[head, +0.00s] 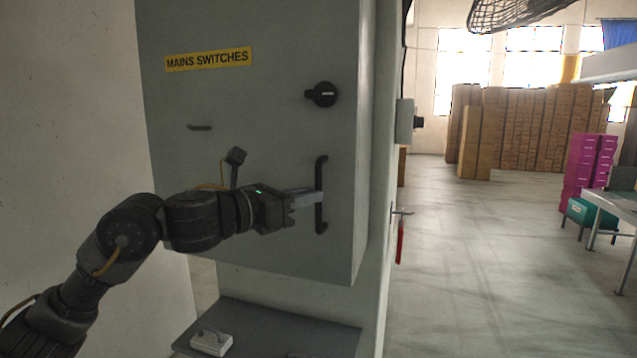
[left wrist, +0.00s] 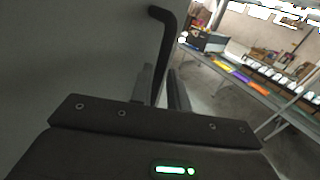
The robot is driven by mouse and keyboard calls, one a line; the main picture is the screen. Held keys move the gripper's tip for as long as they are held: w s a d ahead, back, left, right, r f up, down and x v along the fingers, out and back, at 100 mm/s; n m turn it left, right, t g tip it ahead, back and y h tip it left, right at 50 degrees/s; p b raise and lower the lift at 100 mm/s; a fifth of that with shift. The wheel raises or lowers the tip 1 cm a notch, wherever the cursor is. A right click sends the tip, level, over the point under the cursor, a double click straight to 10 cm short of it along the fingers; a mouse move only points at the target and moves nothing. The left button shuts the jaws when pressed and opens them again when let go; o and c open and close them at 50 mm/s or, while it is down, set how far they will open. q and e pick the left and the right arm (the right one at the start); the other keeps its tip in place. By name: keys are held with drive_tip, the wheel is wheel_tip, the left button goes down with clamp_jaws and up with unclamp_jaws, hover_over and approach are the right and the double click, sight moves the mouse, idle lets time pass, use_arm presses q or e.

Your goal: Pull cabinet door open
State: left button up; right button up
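The grey cabinet door (head: 260,125) fills the middle of the head view and looks shut, with no gap showing at its edges. Its black upright bar handle (head: 321,170) is near the right edge of the door. My left gripper (head: 318,195) reaches in from the left with its fingers at the middle of the handle. In the left wrist view, the handle (left wrist: 165,35) runs down between the two close-set fingers (left wrist: 163,88), which look shut on it. The exact contact is partly hidden by the gripper body. My right gripper is in neither view.
A black rotary knob (head: 322,94) and a small lever (head: 200,127) are on the door. A grey shelf (head: 300,325) with a white switch box (head: 211,342) lies below. A red-handled item (head: 400,243) hangs right of the cabinet. Open floor (head: 480,260) lies to the right.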

sight(318, 226)
use_arm(q)
drive_tip(key=shift+p+x, duration=0.5)
drive_tip(key=shift+x, duration=1.15)
clamp_jaws()
